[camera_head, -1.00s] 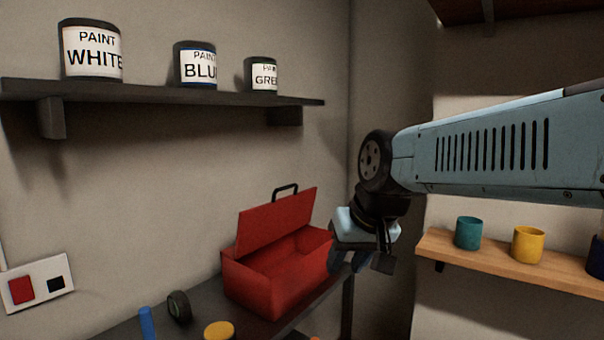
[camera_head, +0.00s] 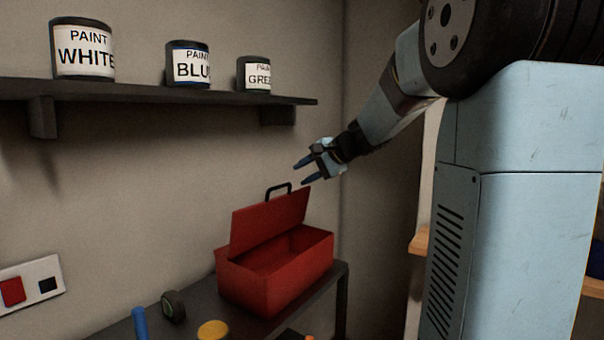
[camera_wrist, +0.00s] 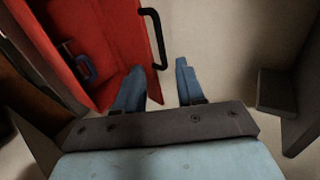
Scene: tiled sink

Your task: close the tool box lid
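The red tool box (camera_head: 262,285) stands on the dark bench, and its lid (camera_head: 270,222) is up, tilted back toward the wall. A black handle (camera_head: 279,190) sticks up from the lid's top edge. My gripper (camera_head: 303,172) is open and empty, just above and right of the handle in the head view. In the wrist view the lid (camera_wrist: 128,30) and its handle (camera_wrist: 158,40) lie beyond the fingertips (camera_wrist: 160,70), with the handle a little left of the gap between them. I cannot tell whether a finger touches the lid.
A dark shelf (camera_head: 150,95) with paint cans (camera_head: 187,64) runs along the wall above left. A black round item (camera_head: 173,306), a blue cylinder (camera_head: 140,323) and a yellow item (camera_head: 212,330) are on the bench (camera_head: 195,300) left of the box.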

